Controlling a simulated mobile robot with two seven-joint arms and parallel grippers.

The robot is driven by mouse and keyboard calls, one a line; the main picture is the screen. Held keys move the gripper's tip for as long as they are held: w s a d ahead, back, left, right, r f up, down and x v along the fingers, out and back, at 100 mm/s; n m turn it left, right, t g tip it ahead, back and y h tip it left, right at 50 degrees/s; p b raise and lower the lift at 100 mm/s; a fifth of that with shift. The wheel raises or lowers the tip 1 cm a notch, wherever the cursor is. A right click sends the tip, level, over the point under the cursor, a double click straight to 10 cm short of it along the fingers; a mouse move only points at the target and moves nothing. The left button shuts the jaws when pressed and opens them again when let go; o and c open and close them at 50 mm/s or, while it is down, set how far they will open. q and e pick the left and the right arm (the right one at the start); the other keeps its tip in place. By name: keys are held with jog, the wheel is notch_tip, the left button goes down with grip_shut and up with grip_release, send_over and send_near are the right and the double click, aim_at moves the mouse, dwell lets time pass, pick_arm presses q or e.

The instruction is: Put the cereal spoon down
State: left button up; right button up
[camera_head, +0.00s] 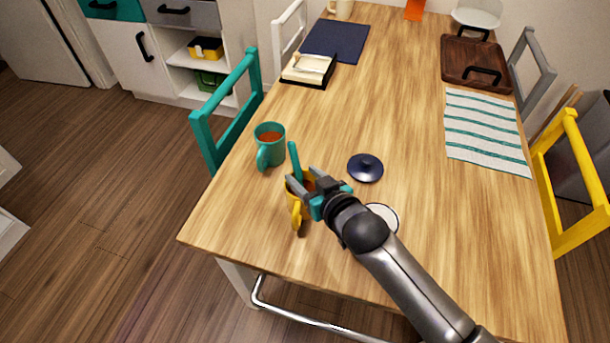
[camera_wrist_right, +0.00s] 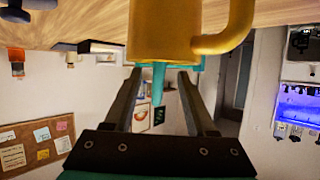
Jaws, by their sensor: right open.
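The cereal spoon shows as a teal handle (camera_head: 295,160) standing up out of a yellow mug (camera_head: 297,212) near the front left of the table. In the right wrist view the handle (camera_wrist_right: 158,88) hangs below the upside-down-looking yellow mug (camera_wrist_right: 165,30). My right gripper (camera_head: 303,186) is open at the mug, its fingers (camera_wrist_right: 158,85) on either side of the handle with gaps. The spoon's bowl is hidden in the mug. My left gripper is out of view.
A teal mug (camera_head: 270,146) with brown-orange contents stands left of the yellow one. A dark blue lid (camera_head: 365,168) lies to the right. A white round thing (camera_head: 384,216) is partly behind my arm. The striped cloth (camera_head: 485,128) is farther right; bare wood lies between.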

jog(key=s+d+p, duration=0.4)
jog(key=s+p, duration=0.1)
jog(key=s, duration=0.3)
jog(key=shift+d, duration=0.15)
jog(key=shift+s, duration=0.15)
dwell(0.5)
